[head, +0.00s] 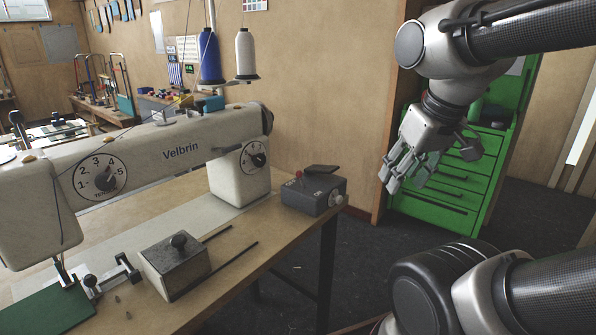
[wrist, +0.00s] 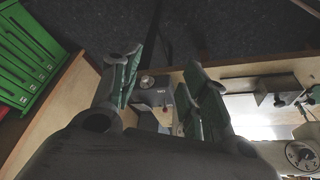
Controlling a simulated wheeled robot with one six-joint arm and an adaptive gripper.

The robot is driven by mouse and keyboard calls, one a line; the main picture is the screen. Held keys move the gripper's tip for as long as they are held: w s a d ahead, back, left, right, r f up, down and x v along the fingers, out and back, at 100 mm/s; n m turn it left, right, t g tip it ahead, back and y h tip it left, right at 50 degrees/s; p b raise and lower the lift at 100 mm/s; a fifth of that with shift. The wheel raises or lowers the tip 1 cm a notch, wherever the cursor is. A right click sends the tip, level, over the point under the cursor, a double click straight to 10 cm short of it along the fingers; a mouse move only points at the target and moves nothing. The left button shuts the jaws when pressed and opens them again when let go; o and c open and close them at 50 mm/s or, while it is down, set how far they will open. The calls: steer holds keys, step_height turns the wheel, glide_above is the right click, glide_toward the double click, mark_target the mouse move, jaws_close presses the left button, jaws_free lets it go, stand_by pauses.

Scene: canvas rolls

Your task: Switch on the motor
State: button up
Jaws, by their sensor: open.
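A grey control box (head: 313,194) sits at the right end of the sewing table, beside the machine's post. It has a small red button (head: 299,174) on top and a dark flat lever or plate (head: 322,169) behind it. My gripper (head: 405,174) is open and empty, in the air to the right of the box and apart from it. The switch's setting cannot be told.
A metal block with a knob (head: 175,264) lies on the table (head: 235,240). A green drawer cabinet (head: 440,195) stands behind my gripper. Dark floor is free between.

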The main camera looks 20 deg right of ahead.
steer(key=shift+w+a+f, duration=0.1)
steer(key=shift+f, duration=0.15)
steer(key=c, duration=0.3)
steer(key=w, duration=0.1)
steer(key=w+f+g, duration=0.1)
steer(key=w+a+f+g, duration=0.1)
steer(key=w, duration=0.1)
steer(key=shift+n, duration=0.3)
jaws_close()
steer(key=w+a+t, duration=0.2)
steer(key=w+a, duration=0.1)
steer(key=w, duration=1.1)
steer(key=w+a+r+m+t+y, duration=0.1)
steer(key=w+a, duration=0.2)
steer(key=w, duration=1.2)
steer(key=shift+w+a+t, duration=0.25)
steer(key=shift+a+t, duration=0.05)
steer(key=shift+t, duration=0.1)
